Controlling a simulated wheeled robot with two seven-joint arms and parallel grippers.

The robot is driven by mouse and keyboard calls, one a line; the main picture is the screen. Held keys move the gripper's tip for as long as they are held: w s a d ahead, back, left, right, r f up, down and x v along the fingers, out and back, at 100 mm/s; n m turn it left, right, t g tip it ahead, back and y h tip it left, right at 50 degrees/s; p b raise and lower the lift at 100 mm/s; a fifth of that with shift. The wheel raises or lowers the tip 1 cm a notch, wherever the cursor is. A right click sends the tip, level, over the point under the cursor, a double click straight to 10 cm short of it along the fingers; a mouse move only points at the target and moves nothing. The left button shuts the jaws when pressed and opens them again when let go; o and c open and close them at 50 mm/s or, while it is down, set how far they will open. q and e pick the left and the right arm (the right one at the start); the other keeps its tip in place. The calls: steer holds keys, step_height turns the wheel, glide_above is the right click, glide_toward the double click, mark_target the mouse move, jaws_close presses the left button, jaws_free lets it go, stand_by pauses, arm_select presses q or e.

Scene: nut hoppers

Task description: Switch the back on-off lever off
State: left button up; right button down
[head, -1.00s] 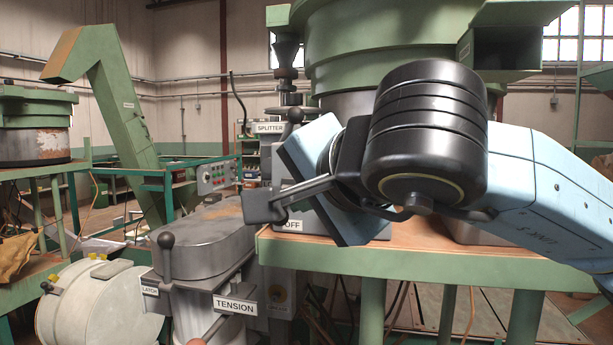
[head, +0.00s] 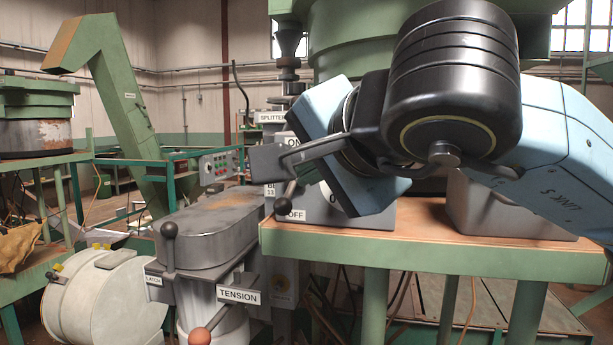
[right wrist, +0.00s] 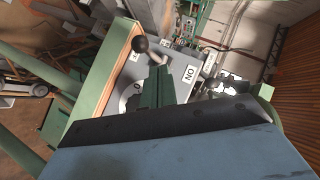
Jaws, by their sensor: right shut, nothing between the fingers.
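The on-off lever (head: 284,204) has a black ball knob and sits on a grey box (head: 345,214) at the left end of the green table. Its knob points down beside the OFF label (head: 297,215). The ON label (head: 293,142) is partly covered by my right gripper (head: 268,162), which is shut and empty just above the lever. In the right wrist view the knob (right wrist: 140,44) lies just beyond the shut fingertips (right wrist: 157,72), with the ON label (right wrist: 188,74) to the right. I cannot tell whether the fingers touch the lever. My left gripper is not in view.
A second grey box (head: 520,212) stands on the right of the wood-topped table (head: 440,222), partly behind my arm. The tension lever (head: 203,335) and latch lever (head: 169,232) stand at the front left. A green hopper (head: 345,60) rises behind.

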steer(key=d+b+v, duration=0.1)
steer(key=v, duration=1)
steer(key=shift+f, duration=0.35)
